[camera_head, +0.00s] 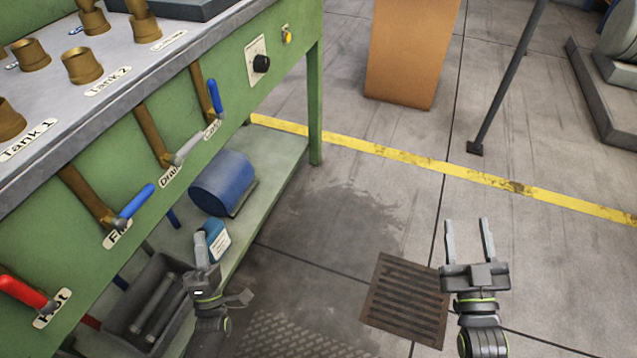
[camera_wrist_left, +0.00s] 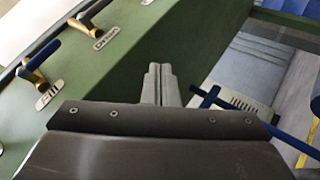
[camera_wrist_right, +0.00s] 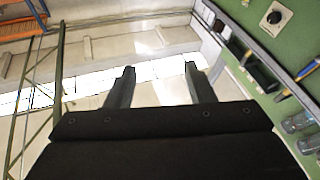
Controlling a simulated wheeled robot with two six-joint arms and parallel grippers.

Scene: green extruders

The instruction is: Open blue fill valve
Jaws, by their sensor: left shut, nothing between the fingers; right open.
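The fill valve has a blue handle (camera_head: 135,202) at the end of a brass pipe on the green front panel. Its label is partly covered by the handle in the head view and reads Fill. In the left wrist view the blue handle (camera_wrist_left: 42,54) is at the left, above the Fill label. My left gripper (camera_head: 203,243) is shut and empty, right of and lower than the handle, apart from it. Its closed fingers show in the left wrist view (camera_wrist_left: 158,75). My right gripper (camera_head: 468,228) is open and empty over the floor at the right, far from the valve.
A red handle (camera_head: 25,293) is left of the fill valve; a grey handle (camera_head: 186,148) and another blue handle (camera_head: 215,97) are to its right. A blue cylinder (camera_head: 222,182) and a dark bin (camera_head: 160,275) sit on the lower shelf.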

